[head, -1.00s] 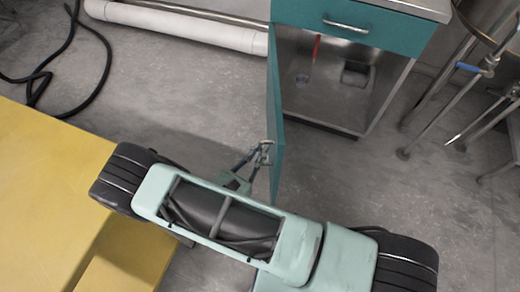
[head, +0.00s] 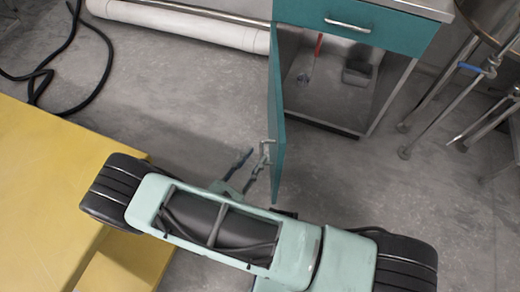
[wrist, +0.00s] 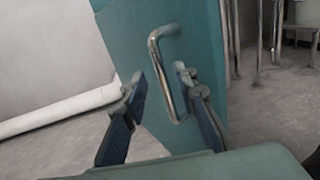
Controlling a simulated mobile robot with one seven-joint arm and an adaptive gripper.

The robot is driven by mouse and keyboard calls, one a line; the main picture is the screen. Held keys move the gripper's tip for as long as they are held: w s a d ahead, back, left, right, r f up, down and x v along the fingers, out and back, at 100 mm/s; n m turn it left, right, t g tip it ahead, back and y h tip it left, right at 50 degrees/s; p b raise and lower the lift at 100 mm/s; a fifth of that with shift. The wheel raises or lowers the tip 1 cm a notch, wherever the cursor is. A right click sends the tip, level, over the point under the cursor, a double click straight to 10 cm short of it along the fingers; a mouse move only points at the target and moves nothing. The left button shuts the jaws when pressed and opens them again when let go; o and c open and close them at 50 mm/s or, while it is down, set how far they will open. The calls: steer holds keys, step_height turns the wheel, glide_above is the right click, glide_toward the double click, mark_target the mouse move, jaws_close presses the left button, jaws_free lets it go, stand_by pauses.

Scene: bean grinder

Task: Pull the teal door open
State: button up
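The teal door (head: 277,120) of the cabinet stands swung wide open, seen nearly edge-on in the head view; its outer face fills the middle of the wrist view (wrist: 190,50). Its metal bar handle (head: 266,152) also shows in the wrist view (wrist: 162,75), upright. My gripper (head: 248,163) is open beside the handle. In the wrist view my gripper (wrist: 157,88) has one finger on each side of the handle, with a gap between fingers and bar. I cannot tell whether a finger touches it.
The cabinet interior (head: 330,90) is exposed, with a red-handled item (head: 318,45) and a grey container (head: 358,72) inside. A teal drawer (head: 350,24) is above. A yellow surface (head: 45,180) lies left, metal stool legs (head: 440,85) right. Grey floor is clear left of the door.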

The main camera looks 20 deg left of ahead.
steer(key=v, duration=0.7)
steer(key=shift+s, duration=0.4)
steer(key=shift+a+r, duration=0.1)
steer(key=shift+a, duration=0.05)
